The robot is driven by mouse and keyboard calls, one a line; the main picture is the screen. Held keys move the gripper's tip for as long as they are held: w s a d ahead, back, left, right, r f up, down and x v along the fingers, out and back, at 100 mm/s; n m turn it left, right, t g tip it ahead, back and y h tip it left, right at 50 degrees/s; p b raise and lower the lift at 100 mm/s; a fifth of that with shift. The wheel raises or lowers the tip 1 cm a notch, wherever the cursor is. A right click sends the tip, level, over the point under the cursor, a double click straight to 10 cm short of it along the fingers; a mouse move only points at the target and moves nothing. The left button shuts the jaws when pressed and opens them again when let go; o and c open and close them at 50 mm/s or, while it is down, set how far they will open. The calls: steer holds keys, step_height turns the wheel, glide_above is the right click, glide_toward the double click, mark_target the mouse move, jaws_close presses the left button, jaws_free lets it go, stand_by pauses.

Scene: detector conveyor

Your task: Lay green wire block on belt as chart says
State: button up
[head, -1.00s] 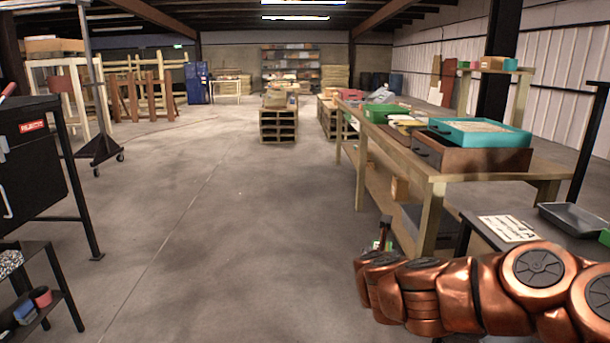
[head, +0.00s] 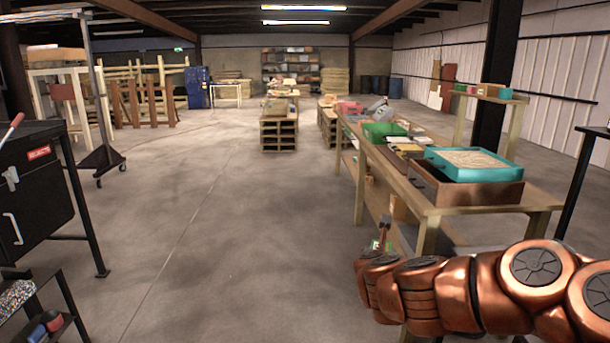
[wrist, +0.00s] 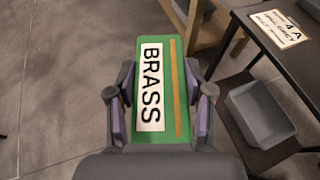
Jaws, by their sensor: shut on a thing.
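The green wire block (wrist: 175,60) is a flat green bar in the wrist view. It has a white label reading BRASS and a brown-gold stripe along its right side. My gripper (wrist: 160,105) is shut on it, one finger at each long side, with the labelled face toward the wrist camera. In the head view my gripper (head: 381,240) is small, at the end of my copper arm, and a bit of green shows there. A printed card (wrist: 278,28) with "4 A" lies on a dark table; its smaller text is hard to read. I see no belt.
A wooden bench (head: 432,213) with a teal tray (head: 470,164) stands right. A black cabinet (head: 40,190) with a red label stands left. The middle floor is clear.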

step_height(320, 180, up, 8)
steer(key=p, duration=0.6)
steer(key=shift+f, duration=0.2)
steer(key=shift+d, duration=0.15)
